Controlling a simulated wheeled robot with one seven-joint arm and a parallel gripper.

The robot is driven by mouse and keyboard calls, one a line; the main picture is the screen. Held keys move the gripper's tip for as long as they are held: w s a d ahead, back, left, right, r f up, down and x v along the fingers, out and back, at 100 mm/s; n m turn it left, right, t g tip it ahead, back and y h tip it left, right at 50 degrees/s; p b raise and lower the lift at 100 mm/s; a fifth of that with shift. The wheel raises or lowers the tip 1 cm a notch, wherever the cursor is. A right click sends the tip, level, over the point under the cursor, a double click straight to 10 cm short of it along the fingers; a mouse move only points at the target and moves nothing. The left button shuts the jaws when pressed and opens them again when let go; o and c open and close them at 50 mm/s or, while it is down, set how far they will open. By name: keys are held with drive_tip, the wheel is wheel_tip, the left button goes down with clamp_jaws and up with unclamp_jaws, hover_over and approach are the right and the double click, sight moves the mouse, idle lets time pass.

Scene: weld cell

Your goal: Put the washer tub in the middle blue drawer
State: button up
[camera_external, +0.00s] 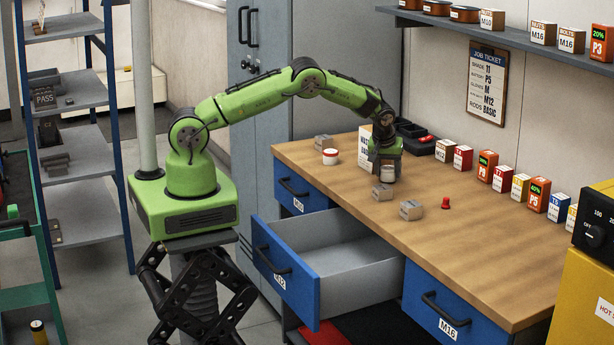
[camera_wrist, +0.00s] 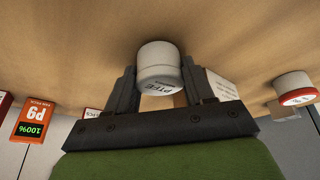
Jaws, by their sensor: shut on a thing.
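My gripper (camera_external: 386,160) is low over the wooden bench top and shut on a white tub (camera_wrist: 158,62). The tub's label reads "PTFE" and a second line too small to read. It sits between the two fingers of my gripper (camera_wrist: 159,78) in the wrist view. I cannot tell whether it still touches the bench. The middle blue drawer (camera_external: 285,278), labelled M12, is pulled open, and its grey inside (camera_external: 335,255) looks empty. A second white tub (camera_external: 330,156) with a red band stands left on the bench; it also shows in the wrist view (camera_wrist: 295,88).
Blue drawers M10 (camera_external: 297,190) and M16 (camera_external: 440,305) are shut. Grey blocks (camera_external: 411,210) and a red piece (camera_external: 445,203) lie near my gripper. A white box (camera_external: 365,147) stands behind it, and small boxes (camera_external: 487,166) line the wall. The front right bench is clear.

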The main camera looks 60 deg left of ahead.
wheel_tip(320, 180, up, 10)
drive_tip(key=shift+r, duration=0.1)
wheel_tip(320, 180, up, 5)
hover_over(388, 168)
drive_tip(key=s+d+n+y+b, duration=0.1)
drive_tip(key=s+d+b, duration=0.4)
drive_tip(key=s, duration=0.4)
drive_tip(key=s+d+n+g+b, duration=0.1)
drive_tip(key=s+d+n+b, duration=0.1)
drive_tip(key=s+d+b, duration=0.6)
drive_tip(key=s+d+n+y+b, duration=0.1)
drive_tip(key=s+d+b, duration=0.2)
drive_tip(key=s, duration=0.8)
wheel_tip(388, 168, down, 33)
drive_tip(key=shift+w+d+f+b, duration=0.1)
drive_tip(key=shift+b, duration=1)
